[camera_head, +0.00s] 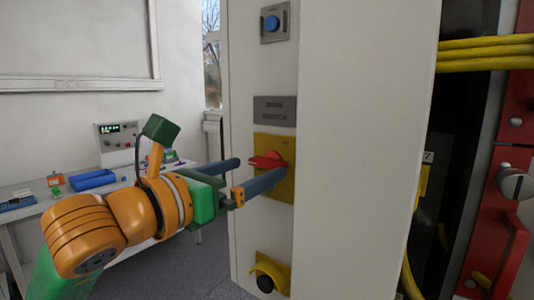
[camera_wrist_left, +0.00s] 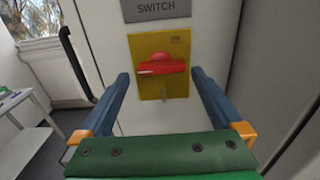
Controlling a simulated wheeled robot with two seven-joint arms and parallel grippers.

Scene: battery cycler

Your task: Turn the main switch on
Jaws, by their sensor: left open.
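The main switch is a red rotary handle (camera_head: 267,160) on a yellow plate (camera_head: 285,190) on the white cabinet's narrow face. In the left wrist view the red handle (camera_wrist_left: 162,67) lies nearly level on the yellow plate (camera_wrist_left: 150,90), below a grey label reading "SWITCH" (camera_wrist_left: 157,8). My left gripper (camera_head: 259,172) is open, its two blue fingers pointing toward the plate. In the left wrist view the red handle shows beyond and between the open fingertips (camera_wrist_left: 160,76). Whether a finger touches it I cannot tell. My right gripper is not in view.
A blue push button (camera_head: 272,25) sits higher on the cabinet (camera_head: 365,120). A yellow-guarded black knob (camera_head: 266,282) sits lower. Yellow cables (camera_head: 485,47) and red parts run along the right. A bench with a blue tray (camera_head: 92,179) and an instrument (camera_head: 118,140) stands at the left.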

